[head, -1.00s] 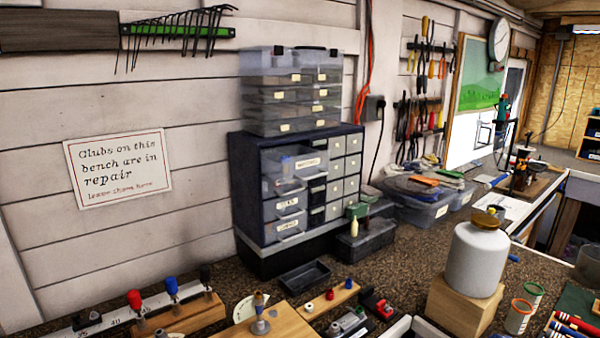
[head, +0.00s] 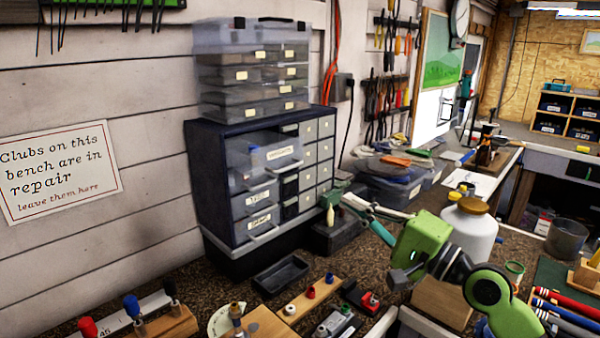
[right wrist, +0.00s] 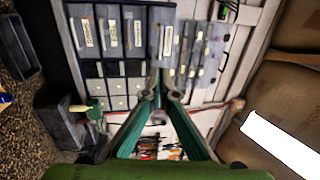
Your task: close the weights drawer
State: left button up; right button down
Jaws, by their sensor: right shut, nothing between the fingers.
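The weights drawer (head: 277,154) is a clear-fronted drawer with a white label, at the top left of the dark blue cabinet (head: 208,185). It is pulled out, its front standing clear of the drawers below. In the right wrist view the drawer (right wrist: 160,32) juts toward the camera. My right gripper (head: 347,199) is shut and empty, in front and to the right of the cabinet in the head view. In the right wrist view its closed fingertips (right wrist: 158,92) appear just below the drawer's end; I cannot tell whether they touch. My left gripper is not in view.
Clear organiser boxes (head: 253,75) are stacked on the cabinet. A white jar (head: 470,228) stands near my right arm. Small tools and wooden blocks crowd the front.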

jog(key=p+x, duration=0.5)
jog(key=x, duration=0.8)
jog(key=shift+w+a+r, duration=0.15)
jog(key=shift+w+a, duration=0.05)
jog(key=shift+a, duration=0.05)
